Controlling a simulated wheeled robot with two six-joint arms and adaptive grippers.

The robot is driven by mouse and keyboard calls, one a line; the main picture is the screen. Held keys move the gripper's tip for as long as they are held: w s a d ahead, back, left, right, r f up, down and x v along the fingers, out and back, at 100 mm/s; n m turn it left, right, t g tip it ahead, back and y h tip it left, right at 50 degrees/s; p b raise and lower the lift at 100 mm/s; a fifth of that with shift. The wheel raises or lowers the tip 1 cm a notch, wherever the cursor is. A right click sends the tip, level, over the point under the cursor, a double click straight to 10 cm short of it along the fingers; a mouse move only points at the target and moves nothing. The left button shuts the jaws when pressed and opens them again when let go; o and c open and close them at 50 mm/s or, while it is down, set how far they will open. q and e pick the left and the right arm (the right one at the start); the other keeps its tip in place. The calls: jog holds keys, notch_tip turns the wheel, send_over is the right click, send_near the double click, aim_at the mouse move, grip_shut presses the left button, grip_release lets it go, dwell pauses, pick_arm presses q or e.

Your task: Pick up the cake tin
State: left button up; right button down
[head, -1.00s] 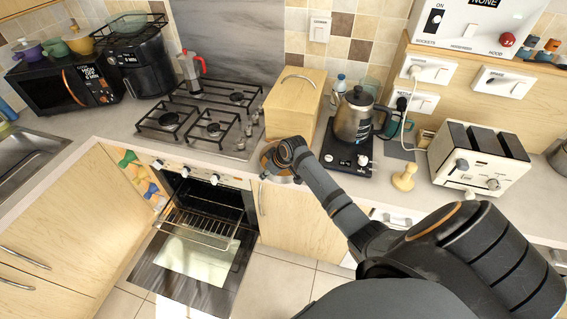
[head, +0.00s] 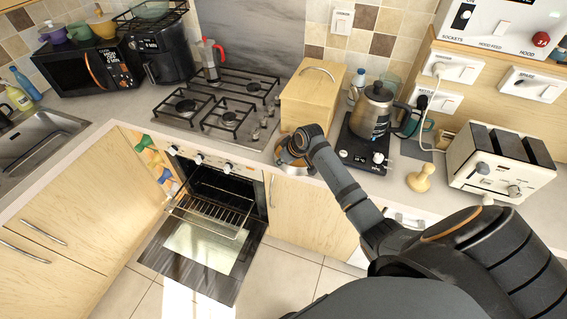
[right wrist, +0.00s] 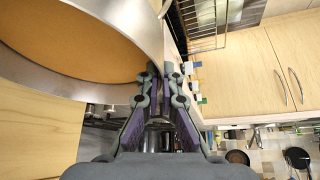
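The cake tin (head: 280,158) shows in the head view at the counter's front edge, partly hidden behind my right gripper (head: 296,150). In the right wrist view the cake tin (right wrist: 157,38) fills the upper left, with a shiny metal wall and a flat orange-brown inside. My right gripper (right wrist: 160,78) has its fingertips close together at the tin's rim, with the wall running between them. It appears shut on that wall. My left gripper is in neither view.
A wooden bread box (head: 312,98) stands just behind the tin. The hob (head: 225,105) is to its left and a kettle (head: 372,112) to its right. Below, the oven door (head: 205,255) hangs open with a rack (head: 212,212) pulled out. A toaster (head: 495,165) stands farther right.

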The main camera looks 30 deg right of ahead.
jog(key=s+d+r+p, duration=0.1)
jog(key=s+r, duration=1)
jog(key=s, duration=0.3)
jog(key=shift+d+r, duration=0.3)
jog(key=shift+r, duration=0.05)
